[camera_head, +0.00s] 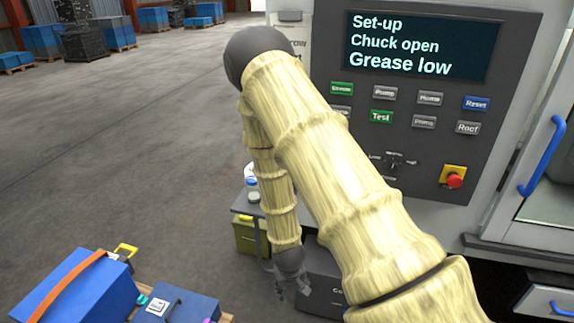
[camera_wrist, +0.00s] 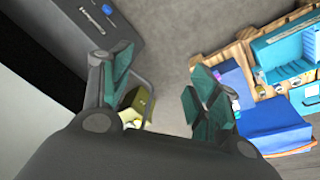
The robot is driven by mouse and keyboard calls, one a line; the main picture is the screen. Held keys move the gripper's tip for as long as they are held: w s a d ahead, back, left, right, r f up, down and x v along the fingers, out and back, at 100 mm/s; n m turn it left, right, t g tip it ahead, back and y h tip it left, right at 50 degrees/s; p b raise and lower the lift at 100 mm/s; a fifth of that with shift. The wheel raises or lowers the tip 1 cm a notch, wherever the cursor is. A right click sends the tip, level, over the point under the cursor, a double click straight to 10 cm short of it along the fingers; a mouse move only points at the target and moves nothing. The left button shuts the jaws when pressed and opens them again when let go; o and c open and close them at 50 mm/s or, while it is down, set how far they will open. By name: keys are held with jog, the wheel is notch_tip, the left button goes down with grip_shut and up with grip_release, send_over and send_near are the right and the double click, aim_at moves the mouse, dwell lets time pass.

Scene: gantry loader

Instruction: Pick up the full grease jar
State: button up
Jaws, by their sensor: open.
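A jar with a blue lid (camera_head: 252,184) stands on a small grey stand (camera_head: 240,207) beside the machine, left of my forearm in the head view. A pale object partly shows just behind it. I cannot tell how full the jar is, and my arm may hide more of the stand's top. My gripper (camera_head: 289,286) hangs low, below and right of the jar and apart from it. In the wrist view my gripper (camera_wrist: 163,92) is open, with nothing between its fingers. I cannot make out the jar in that view.
The machine's panel (camera_head: 420,100) reads "Set-up, Chuck open, Grease low". An olive box (camera_head: 244,236) sits below the stand. Blue cases (camera_head: 75,290) on a wooden pallet (camera_wrist: 238,52) stand at the lower left in the head view. Open floor (camera_head: 120,150) lies beyond.

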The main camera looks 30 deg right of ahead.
jog(key=w+d+r+m+t+b, duration=0.1)
jog(key=w+d+r, duration=0.3)
jog(key=w+r, duration=0.4)
jog(key=w+d+r+m, duration=0.1)
jog(key=w+d+r, duration=0.45)
jog(key=w, duration=0.35)
jog(key=w+d+r+m+t, duration=0.1)
jog(key=w+d+r, duration=0.15)
jog(key=r, duration=0.45)
jog(key=w+d+r, duration=0.2)
jog(key=w+r, duration=0.1)
jog(key=r, duration=0.4)
jog(key=w+d+r+m+t, duration=0.1)
jog(key=w+d+r, duration=0.15)
jog(key=r, duration=0.45)
jog(key=shift+w+p+x, duration=0.2)
jog(key=shift+p+x, duration=0.45)
jog(key=shift+x, duration=1.15)
jog(key=shift+w+p+x, duration=0.15)
jog(key=shift+p+x, duration=0.45)
jog(key=shift+x, duration=1.2)
jog(key=shift+w+a+f, duration=0.15)
jog(key=shift+a+f, duration=0.05)
jog(key=shift+f, duration=0.15)
jog(key=c, duration=1.1)
